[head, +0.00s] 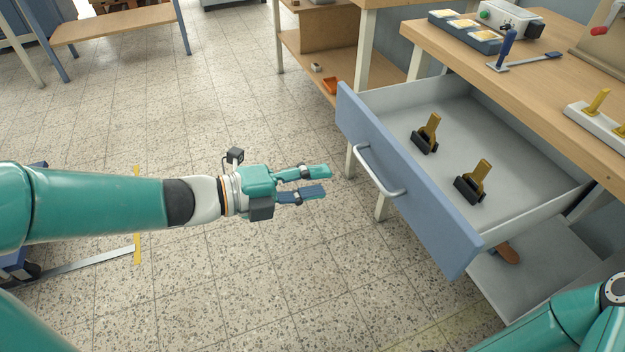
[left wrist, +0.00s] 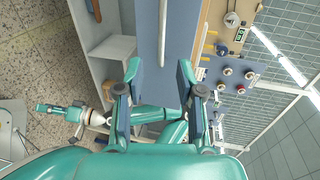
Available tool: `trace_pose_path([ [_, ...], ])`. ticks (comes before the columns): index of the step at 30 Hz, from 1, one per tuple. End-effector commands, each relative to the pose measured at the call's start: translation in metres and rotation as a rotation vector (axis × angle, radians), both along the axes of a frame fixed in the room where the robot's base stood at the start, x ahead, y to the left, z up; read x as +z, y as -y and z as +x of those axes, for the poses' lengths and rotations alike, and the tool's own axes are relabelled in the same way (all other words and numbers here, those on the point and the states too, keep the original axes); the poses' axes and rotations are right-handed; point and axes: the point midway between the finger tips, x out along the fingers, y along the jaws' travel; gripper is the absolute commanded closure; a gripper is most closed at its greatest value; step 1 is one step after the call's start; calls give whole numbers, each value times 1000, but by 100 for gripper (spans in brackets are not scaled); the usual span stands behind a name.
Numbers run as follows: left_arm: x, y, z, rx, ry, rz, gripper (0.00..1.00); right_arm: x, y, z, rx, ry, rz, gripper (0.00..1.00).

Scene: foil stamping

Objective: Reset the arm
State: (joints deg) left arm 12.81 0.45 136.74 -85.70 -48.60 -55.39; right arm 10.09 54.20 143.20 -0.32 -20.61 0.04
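My left gripper (head: 318,182) is in the head view, left of the open drawer's blue front (head: 405,180) and apart from its metal handle (head: 382,172). Its two fingers are parted with nothing between them. In the left wrist view the same fingers (left wrist: 160,95) stand apart, with the blue drawer front (left wrist: 165,50) beyond them. My right arm shows at the lower right of the head view, but its gripper is out of that frame. A gripper at the end of a teal arm (left wrist: 62,110) shows at the left of the wrist view, too small to judge.
The drawer holds two black and brass stamping tools (head: 427,134) (head: 473,182). The wooden bench (head: 560,75) above carries a tray of pads (head: 465,30), a blue-handled tool (head: 505,50) and a white rack (head: 600,125). Speckled floor (head: 230,110) left of the drawer is open.

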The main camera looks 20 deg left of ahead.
Motion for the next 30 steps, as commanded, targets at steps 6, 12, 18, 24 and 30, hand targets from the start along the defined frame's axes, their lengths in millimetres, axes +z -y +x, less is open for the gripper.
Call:
trace_pose_path([
  [6,0,0,0,0,0,0,63,0,0,0,0,0,0,60],
  [12,-15,7,2,-19,-39,-9,63,0,0,0,0,0,0,60],
  [18,-87,36,5,-49,-256,-91,63,0,0,0,0,0,0,60],
  [24,-221,54,2,242,-820,-311,63,0,0,0,0,0,0,60],
  [30,-343,48,-56,771,-1438,-504,63,0,0,0,0,0,0,60],
])
